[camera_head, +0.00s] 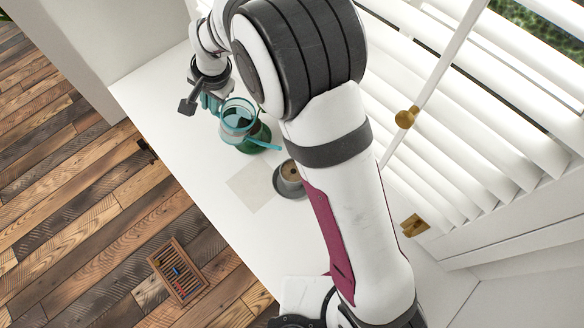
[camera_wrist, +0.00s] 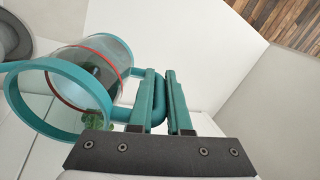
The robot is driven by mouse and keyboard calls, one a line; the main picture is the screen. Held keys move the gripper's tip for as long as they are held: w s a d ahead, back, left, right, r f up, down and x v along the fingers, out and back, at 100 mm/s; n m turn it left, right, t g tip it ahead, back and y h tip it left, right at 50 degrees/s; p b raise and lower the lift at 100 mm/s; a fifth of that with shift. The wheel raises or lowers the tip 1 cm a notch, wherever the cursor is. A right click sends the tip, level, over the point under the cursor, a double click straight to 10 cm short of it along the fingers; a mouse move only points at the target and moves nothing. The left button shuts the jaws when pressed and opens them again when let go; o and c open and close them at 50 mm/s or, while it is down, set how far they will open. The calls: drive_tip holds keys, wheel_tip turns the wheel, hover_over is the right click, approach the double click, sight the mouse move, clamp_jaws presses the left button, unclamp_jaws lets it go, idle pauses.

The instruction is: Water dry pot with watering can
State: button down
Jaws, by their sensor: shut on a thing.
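The watering can (camera_head: 236,112) has a clear body with teal trim and a teal spout reaching right toward the pot. It also shows in the wrist view (camera_wrist: 118,62), with a red line around its body. My gripper (camera_head: 210,101) is shut on the can's teal handle; its teal fingers (camera_wrist: 161,100) straddle the handle in the wrist view. A small grey pot (camera_head: 291,172) with brown soil stands on a dark saucer (camera_head: 279,190), right of and nearer than the can. My arm hides the area to its right.
A dark green object (camera_head: 257,137) stands beneath the can; green leaves (camera_wrist: 93,121) show through the can in the wrist view. A pale square sheet (camera_head: 250,187) lies left of the pot. A wooden crate (camera_head: 178,270) is on the plank floor. Window blinds (camera_head: 470,110) line the right.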

drive_tip(key=shift+s+d+r+t+y, duration=0.3)
drive_tip(key=shift+d+r+t+y, duration=0.1)
drive_tip(key=shift+d+r+y, duration=0.15)
idle(1.4)
drive_tip(key=shift+a+f, duration=0.1)
drive_tip(key=shift+f, duration=0.05)
drive_tip(key=shift+w+a+f+n+g+h, duration=0.15)
drive_tip(key=shift+w+a+f+g+h, duration=0.25)
drive_tip(key=shift+f+h, duration=0.3)
drive_tip(key=shift+w+a+f+n+g+h, duration=0.1)
drive_tip(key=shift+w+a+f+g+h, duration=0.15)
drive_tip(key=shift+a+f+g+h, duration=0.4)
drive_tip(key=shift+w+a+f+n+g+h, duration=0.15)
drive_tip(key=shift+w+a+f+g+h, duration=0.2)
drive_tip(key=shift+f+h, duration=0.35)
drive_tip(key=shift+r, duration=0.2)
